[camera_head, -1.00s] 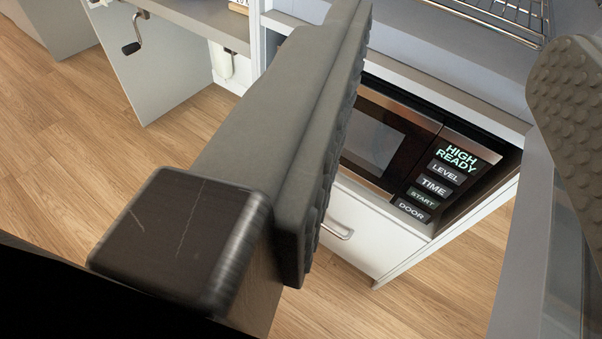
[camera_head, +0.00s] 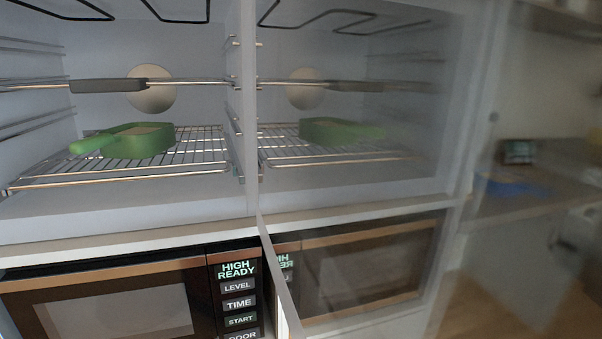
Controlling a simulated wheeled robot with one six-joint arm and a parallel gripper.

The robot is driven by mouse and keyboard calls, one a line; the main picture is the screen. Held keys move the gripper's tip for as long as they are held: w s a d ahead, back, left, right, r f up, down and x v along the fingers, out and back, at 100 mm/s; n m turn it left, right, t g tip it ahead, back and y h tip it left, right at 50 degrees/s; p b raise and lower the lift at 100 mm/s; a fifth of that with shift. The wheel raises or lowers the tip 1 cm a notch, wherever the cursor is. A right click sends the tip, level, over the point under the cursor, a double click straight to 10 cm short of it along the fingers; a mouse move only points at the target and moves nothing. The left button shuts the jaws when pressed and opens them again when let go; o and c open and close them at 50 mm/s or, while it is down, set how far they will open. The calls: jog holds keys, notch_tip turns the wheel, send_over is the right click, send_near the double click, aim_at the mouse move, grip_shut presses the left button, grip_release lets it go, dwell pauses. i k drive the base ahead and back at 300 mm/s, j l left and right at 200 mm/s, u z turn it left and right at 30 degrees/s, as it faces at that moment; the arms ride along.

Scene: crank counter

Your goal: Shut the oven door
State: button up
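The oven (camera_head: 105,205) fills the upper left, its front uncovered and its inside in plain sight. The oven door (camera_head: 350,190) stands open on the right, swung out from the oven's right side. Its glassy inner face mirrors the oven's inside and the microwave, and the room shows faintly through its right part. My gripper is outside this view, so its fingers and their distance from the door are hidden.
A green pan (camera_head: 140,141) sits on the lower wire rack (camera_head: 200,158). A dark grey thing (camera_head: 110,86) lies along a higher rack seen edge-on. A microwave (camera_head: 110,300) is below. A counter (camera_head: 530,205) with a blue item stands at far right.

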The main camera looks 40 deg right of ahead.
aim_at(424, 168)
jog(key=k+l+u, duration=0.1)
jog(key=k+u, duration=0.35)
jog(key=k, duration=0.25)
jog(key=k+l+z, duration=0.1)
jog(key=z, duration=0.2)
jog(key=k+l+z, duration=0.25)
jog(key=i+z, duration=0.15)
jog(key=i, duration=0.2)
